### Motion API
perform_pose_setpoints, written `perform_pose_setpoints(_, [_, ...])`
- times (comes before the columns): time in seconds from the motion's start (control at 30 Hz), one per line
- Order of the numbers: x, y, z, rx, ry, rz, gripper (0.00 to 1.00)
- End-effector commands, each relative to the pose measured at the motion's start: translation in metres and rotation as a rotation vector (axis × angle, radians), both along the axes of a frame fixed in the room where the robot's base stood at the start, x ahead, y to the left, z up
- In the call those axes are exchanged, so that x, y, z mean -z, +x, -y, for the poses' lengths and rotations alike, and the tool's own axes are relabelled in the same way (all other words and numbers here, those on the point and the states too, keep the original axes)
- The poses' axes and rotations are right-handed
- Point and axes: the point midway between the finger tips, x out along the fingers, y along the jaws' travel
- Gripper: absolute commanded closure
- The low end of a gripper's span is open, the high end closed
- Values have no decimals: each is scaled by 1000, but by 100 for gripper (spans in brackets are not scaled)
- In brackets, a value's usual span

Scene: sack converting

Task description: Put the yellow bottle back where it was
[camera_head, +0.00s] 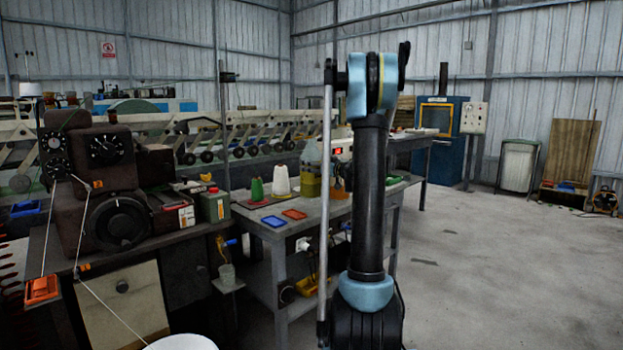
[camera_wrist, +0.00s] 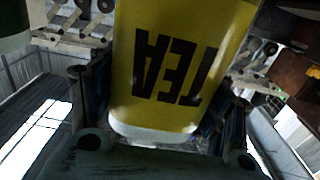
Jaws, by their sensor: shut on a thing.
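A yellow bottle (camera_wrist: 175,65) with black "TEA" lettering, upside down in the picture, and a pale end fills the middle of the wrist view. My gripper (camera_wrist: 158,115) is shut on it, with one finger on each side. The bottle's far end is cut off by the top of the frame. In the camera_head view my arm stands right of the workbench, and I cannot make out my gripper or the held bottle there. The spot where the bottle stood cannot be told from these frames.
The grey workbench (camera_head: 262,218) holds a green cone (camera_head: 257,189), a white cone (camera_head: 281,181), a jug with yellowish liquid (camera_head: 311,182), and blue and red trays. A dark machine (camera_head: 105,185) and green can (camera_head: 214,206) stand left. Floor at right is open.

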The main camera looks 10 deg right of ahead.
Motion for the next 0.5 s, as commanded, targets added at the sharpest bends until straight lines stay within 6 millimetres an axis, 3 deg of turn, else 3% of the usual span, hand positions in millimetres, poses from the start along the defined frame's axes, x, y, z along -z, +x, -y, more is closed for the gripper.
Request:
perform_pose_setpoints(0.33, [37,0,0,0,0,0,72])
perform_pose_setpoints(0.5, [41,0,0,0,0,0,72])
